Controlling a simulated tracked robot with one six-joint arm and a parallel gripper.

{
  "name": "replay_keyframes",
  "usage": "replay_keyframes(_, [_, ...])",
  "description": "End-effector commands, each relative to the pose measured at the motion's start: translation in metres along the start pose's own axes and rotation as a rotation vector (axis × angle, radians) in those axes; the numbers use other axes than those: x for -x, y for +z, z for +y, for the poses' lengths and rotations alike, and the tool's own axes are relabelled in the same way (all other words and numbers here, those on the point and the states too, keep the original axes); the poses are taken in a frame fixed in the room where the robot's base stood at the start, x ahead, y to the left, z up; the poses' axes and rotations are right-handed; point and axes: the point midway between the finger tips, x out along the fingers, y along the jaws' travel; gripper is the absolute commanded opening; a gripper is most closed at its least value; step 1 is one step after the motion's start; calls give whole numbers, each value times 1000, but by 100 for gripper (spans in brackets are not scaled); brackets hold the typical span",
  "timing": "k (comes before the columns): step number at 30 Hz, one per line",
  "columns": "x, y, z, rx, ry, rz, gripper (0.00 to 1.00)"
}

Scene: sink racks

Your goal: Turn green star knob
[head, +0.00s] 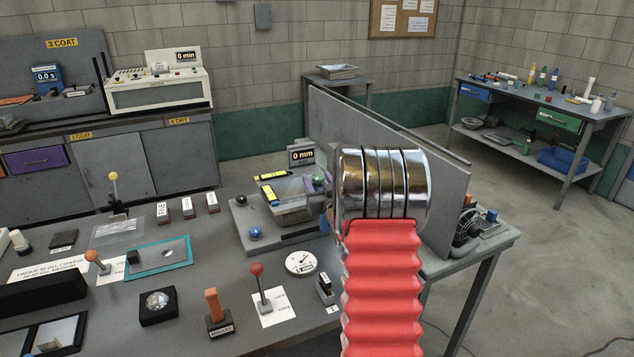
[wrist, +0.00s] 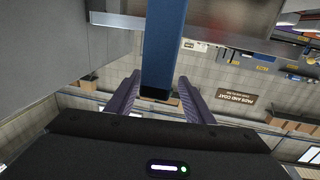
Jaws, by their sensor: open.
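A small green knob (head: 318,179) shows in the head view on the right side of the grey device with the "0 mm" display (head: 301,156). My gripper (head: 322,197) is mostly hidden beside the shiny rings of my arm, close to the knob; I cannot tell whether they touch. In the wrist view my gripper (wrist: 159,76) is open, with two purple-grey fingers apart. A blue bar (wrist: 165,40) appears between the fingers, its dark end near them. I cannot make out the green knob in the wrist view.
A grey upright panel (head: 400,135) stands behind my arm. A blue ball knob (head: 255,233) and a black knob (head: 241,199) are on the device's left side. A red-topped lever (head: 257,270) and a round dial (head: 300,262) stand in front on the bench.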

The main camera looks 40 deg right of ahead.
Motion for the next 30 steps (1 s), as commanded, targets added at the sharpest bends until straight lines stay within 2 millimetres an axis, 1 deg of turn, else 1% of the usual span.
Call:
replay_keyframes(5, [0,0,0,0,0,0,48])
replay_keyframes(23, [0,0,0,0,0,0,6])
replay_keyframes(24, [2,0,-4,-1,-1,0,6])
replay_keyframes(30, [0,0,-3,1,-8,0,6])
